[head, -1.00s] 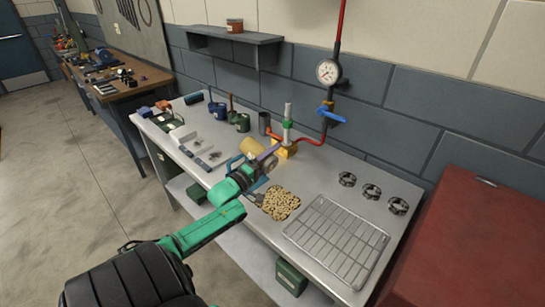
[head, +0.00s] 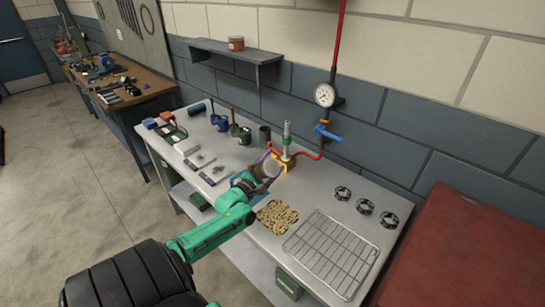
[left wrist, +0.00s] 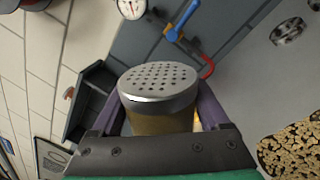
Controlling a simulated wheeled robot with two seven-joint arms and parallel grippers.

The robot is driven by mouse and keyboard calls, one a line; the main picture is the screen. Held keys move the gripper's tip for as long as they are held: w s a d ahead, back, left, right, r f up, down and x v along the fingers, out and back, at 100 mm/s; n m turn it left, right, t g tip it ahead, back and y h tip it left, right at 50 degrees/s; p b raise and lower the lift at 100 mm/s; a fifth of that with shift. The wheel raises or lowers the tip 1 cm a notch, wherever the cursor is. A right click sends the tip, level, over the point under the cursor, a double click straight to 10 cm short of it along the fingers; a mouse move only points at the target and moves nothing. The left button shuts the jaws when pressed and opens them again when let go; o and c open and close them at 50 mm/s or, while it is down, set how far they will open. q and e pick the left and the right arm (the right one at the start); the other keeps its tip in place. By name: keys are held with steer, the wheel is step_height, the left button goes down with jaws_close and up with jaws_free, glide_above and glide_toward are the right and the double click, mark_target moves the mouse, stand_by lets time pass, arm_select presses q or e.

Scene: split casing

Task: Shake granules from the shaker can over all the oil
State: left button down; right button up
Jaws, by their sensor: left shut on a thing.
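The shaker can (left wrist: 160,95) has a tan body and a grey perforated lid. My left gripper (head: 262,172) is shut on it, with a finger on each side of the can in the left wrist view (left wrist: 160,118). The can, also in the head view (head: 269,168), is held above the bench, and its lid faces the wrist camera. A patch of tan granules (head: 276,217) lies on the bench to the right of and below the gripper; it also shows in the left wrist view (left wrist: 292,150). No bare oil can be made out. My right gripper is out of view.
A wire rack (head: 332,253) lies right of the granules, with three dark rings (head: 365,206) behind it. A green and brass fitting (head: 287,145) with a red hose and blue valve handle (head: 327,132) stands close behind the can. Small cans and tools fill the bench's left end.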

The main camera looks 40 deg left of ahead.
arm_select(q)
steer(key=n, duration=0.1)
steer(key=r+n, duration=0.1)
steer(key=n, duration=0.1)
steer(key=shift+r+n+y, duration=0.1)
steer(key=shift+n+y, duration=0.2)
steer(key=n, duration=0.1)
steer(key=r+n, duration=0.1)
steer(key=n, duration=0.1)
steer(key=n+g, duration=0.1)
steer(key=n, duration=0.1)
steer(key=shift+r, duration=0.25)
steer(key=shift+d+r+n, duration=0.15)
steer(key=shift+r+n, duration=0.1)
steer(key=shift+n, duration=0.85)
steer(key=shift+a, duration=0.2)
steer(key=shift+d+f, duration=0.1)
